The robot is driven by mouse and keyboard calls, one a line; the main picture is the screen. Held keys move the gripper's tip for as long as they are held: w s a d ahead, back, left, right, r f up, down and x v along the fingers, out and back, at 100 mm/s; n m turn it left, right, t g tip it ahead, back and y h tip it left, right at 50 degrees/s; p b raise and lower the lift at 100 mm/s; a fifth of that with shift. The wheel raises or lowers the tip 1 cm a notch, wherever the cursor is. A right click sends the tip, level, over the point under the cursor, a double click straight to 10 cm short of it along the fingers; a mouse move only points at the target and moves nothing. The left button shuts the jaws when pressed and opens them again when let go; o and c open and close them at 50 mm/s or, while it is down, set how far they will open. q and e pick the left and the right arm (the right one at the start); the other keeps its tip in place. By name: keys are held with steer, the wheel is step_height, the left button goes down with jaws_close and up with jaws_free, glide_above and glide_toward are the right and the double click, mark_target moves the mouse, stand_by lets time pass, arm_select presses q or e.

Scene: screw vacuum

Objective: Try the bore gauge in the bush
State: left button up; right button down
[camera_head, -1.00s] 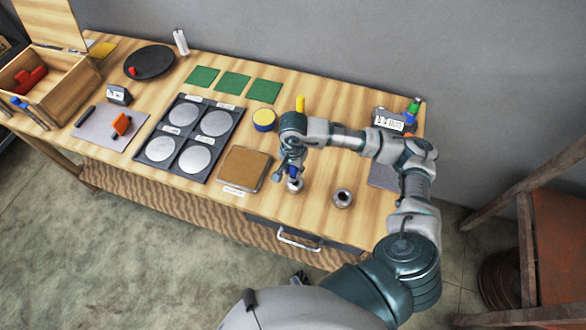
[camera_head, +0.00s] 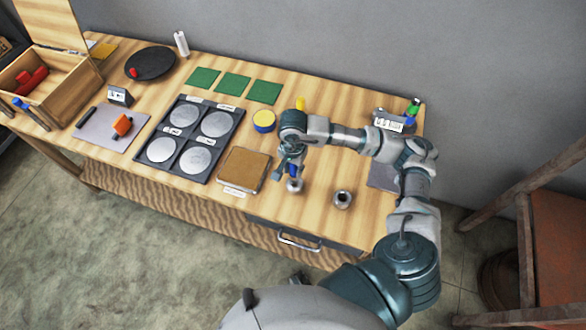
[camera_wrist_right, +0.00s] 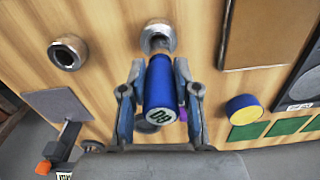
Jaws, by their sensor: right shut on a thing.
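The bore gauge has a blue handle (camera_wrist_right: 159,95) with a number on its end face. My right gripper (camera_wrist_right: 160,78) is shut on this handle; the gripper (camera_head: 290,169) also shows above the table in the head view. A silver ring-shaped bush (camera_wrist_right: 158,35) stands on the table just beyond the gauge, and it shows below the gripper in the head view (camera_head: 294,186). The gauge's metal end is at the bush's mouth; I cannot tell how deep it sits. A second bush (camera_head: 342,199) stands apart to the right. My left gripper is not in view.
A brown pad (camera_head: 244,169) lies left of the gripper. A yellow-topped blue tin (camera_head: 264,121) stands behind it. A dark tray with round discs (camera_head: 206,155) lies farther left. A grey mat (camera_head: 384,177) lies at the right end. Bare wood surrounds the bushes.

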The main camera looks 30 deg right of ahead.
steer(key=shift+r+p, duration=1.2)
steer(key=shift+r, duration=1.6)
steer(key=shift+w, duration=0.1)
